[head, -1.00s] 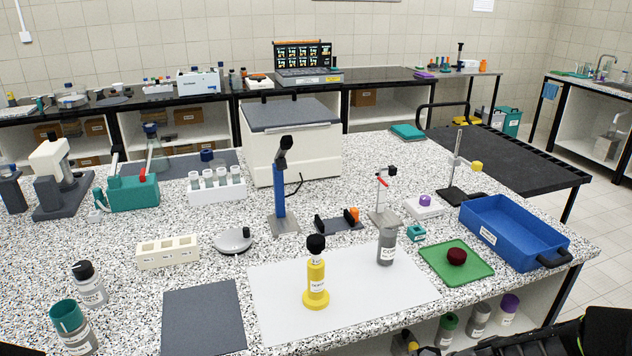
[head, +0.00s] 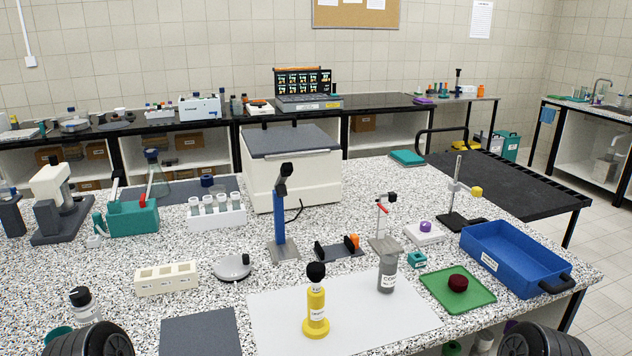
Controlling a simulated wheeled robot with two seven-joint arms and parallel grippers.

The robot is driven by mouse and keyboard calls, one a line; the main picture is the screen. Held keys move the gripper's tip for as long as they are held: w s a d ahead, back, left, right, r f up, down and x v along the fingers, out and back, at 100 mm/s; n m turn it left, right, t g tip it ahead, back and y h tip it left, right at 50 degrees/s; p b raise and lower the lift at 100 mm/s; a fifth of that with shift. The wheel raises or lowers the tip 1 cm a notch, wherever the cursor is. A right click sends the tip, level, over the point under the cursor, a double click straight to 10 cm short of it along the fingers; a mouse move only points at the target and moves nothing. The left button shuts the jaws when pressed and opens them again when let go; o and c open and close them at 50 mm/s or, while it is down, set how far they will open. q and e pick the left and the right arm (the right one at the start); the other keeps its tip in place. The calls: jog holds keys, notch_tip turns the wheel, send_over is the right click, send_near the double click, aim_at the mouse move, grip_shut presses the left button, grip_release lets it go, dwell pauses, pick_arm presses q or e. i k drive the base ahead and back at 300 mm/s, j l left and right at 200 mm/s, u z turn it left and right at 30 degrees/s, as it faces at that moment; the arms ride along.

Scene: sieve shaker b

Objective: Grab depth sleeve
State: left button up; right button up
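I cannot tell for sure which thing is the depth sleeve, as the small labels are not readable. A yellow stepped post (head: 316,314) with a black knob and a white label stands upright on the white sheet (head: 390,315). A grey cylinder (head: 388,275) with a white label stands upright at the sheet's back right. Black ribbed rounded parts, seemingly my arms, show at the bottom left and bottom right corners. Neither gripper's fingers are in view, and nothing touches the post or the cylinder.
A dark mat (head: 200,332) lies left of the sheet. A green mat (head: 482,300) with a dark red lump (head: 458,284) and a blue tray (head: 510,270) are at the right. A blue stand (head: 281,225) and a white box (head: 300,190) rise behind the sheet.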

aim_at(315, 325)
jog(key=j+z, duration=0.1)
jog(key=z, duration=1.75)
jog(key=j, duration=1.15)
jog(key=k+l, duration=0.2)
jog(key=l, duration=0.15)
jog(key=i+j, duration=0.15)
jog(key=j, duration=0.2)
